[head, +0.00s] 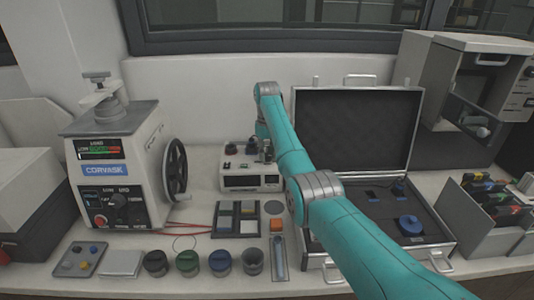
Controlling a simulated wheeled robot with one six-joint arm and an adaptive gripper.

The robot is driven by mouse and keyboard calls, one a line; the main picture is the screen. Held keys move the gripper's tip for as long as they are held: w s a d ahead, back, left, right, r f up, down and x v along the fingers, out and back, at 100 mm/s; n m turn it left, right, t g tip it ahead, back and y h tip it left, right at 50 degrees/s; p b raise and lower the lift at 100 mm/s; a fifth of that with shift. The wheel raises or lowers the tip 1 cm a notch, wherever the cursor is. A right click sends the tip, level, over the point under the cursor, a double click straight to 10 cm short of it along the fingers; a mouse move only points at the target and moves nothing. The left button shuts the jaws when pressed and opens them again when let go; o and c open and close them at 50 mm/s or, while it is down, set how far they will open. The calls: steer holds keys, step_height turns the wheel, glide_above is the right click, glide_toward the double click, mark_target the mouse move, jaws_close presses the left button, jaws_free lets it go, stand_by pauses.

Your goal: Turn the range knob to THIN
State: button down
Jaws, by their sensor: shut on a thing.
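A small white instrument box (251,184) with a dark display stands on the bench near the middle. My teal arm reaches over from the lower right, and my gripper (259,152) points down at the box's top. It is shut on what appears to be the range knob there. The jaws hide the knob, so its pointer and the THIN mark cannot be read. Another small dark knob (231,149) shows on the box's top, left of the gripper.
The mounting press (122,165) with a handwheel (174,169) stands left. An open case (431,237) lies right, partly behind my arm. A sample tray (225,234) and several round pots, including a green one (187,262), sit in front. A file rack (484,213) is far right.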

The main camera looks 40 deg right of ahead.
mark_target(267, 155)
steer(key=c, duration=0.8)
jaws_free()
steer(key=shift+o, duration=0.2)
step_height(267, 155, up, 8)
steer(key=shift+f, duration=0.25)
